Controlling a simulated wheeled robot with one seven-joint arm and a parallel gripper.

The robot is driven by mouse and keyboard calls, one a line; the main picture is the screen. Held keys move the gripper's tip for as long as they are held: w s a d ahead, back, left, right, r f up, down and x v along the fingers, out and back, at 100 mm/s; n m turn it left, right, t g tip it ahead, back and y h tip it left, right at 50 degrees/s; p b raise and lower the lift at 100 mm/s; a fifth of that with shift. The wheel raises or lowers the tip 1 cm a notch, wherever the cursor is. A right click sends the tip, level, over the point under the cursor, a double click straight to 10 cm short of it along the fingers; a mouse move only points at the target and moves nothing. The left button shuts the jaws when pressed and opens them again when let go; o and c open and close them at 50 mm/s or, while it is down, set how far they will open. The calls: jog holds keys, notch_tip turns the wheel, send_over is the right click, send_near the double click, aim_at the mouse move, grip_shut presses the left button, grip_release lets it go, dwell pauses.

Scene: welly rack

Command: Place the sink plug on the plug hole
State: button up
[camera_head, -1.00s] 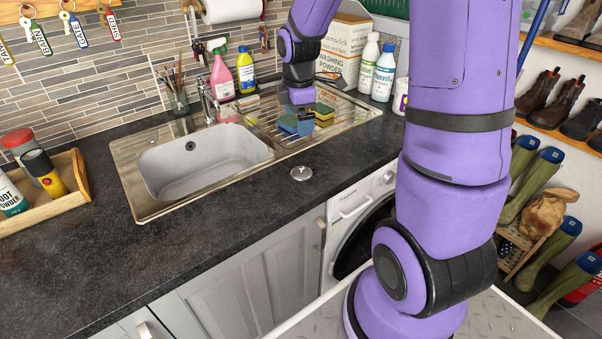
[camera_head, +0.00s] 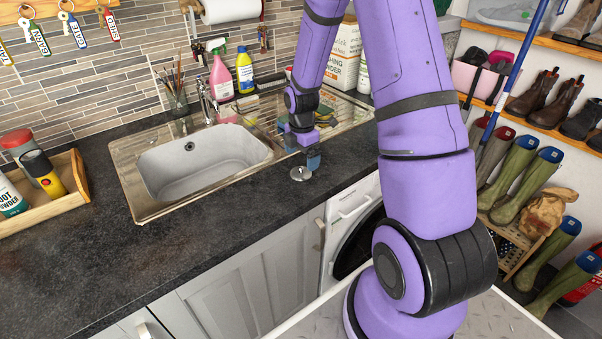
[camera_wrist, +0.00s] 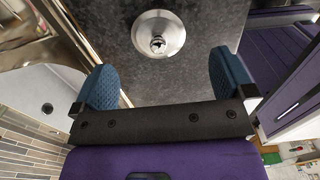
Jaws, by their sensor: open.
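The sink plug (camera_head: 300,173), a round metal disc with a small knob, lies on the dark worktop in front of the drainer. It also shows in the wrist view (camera_wrist: 158,36), beyond my fingertips. My gripper (camera_head: 307,156) is above and just behind the plug in the head view. In the wrist view its two blue finger pads (camera_wrist: 166,82) are wide apart with nothing between them. The plug hole is the dark round spot (camera_head: 190,146) high in the basin of the sink (camera_head: 142,207), or an overflow; I cannot tell which. It also shows in the wrist view (camera_wrist: 47,108).
A tap (camera_head: 207,103) stands behind the basin. Sponges lie on the drainer, partly hidden by my gripper. Pink (camera_head: 221,80) and yellow (camera_head: 244,72) bottles stand at the back. A wooden tray (camera_head: 75,185) holds containers at left. The front worktop is clear.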

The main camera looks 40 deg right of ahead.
aim_at(300, 167)
notch_tip(300, 167, down, 5)
jog(key=shift+w, duration=0.1)
dwell(0.3)
jog(key=c, duration=1.1)
jog(key=shift+o, duration=0.2)
jog(key=shift+a+r, duration=0.1)
jog(key=shift+r, duration=0.1)
